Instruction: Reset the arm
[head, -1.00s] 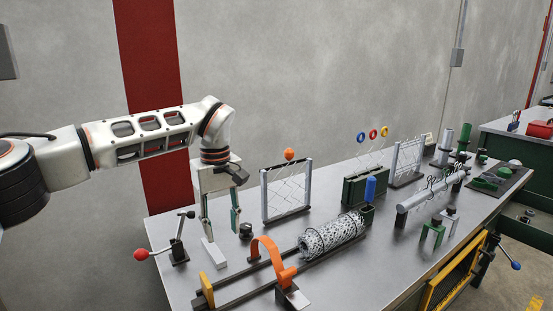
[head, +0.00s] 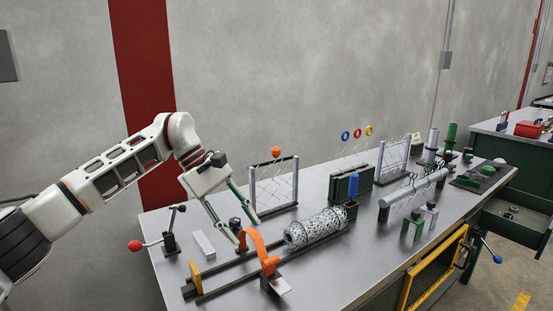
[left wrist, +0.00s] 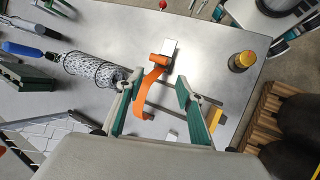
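My left arm (head: 115,175) comes in from the left in the head view, bent at the wrist. My left gripper (head: 248,232) has its two green-sided fingers spread, tilted down toward the orange curved bracket (head: 266,258). In the left wrist view, the fingers (left wrist: 155,82) are apart, and the orange bracket (left wrist: 147,92) shows between and beyond them. I see nothing held. Whether a finger touches the bracket I cannot tell. A small white block (head: 202,243) lies on the table left of the fingers. My right gripper is not in view.
The wire-mesh tube (head: 315,229) lies right of the bracket. A wire-net frame (head: 274,187) stands behind the gripper. A red-knobbed lever (head: 135,245) is at the left. A green drawer (head: 515,225) stands open at the right. Bare tabletop (head: 330,270) shows in front.

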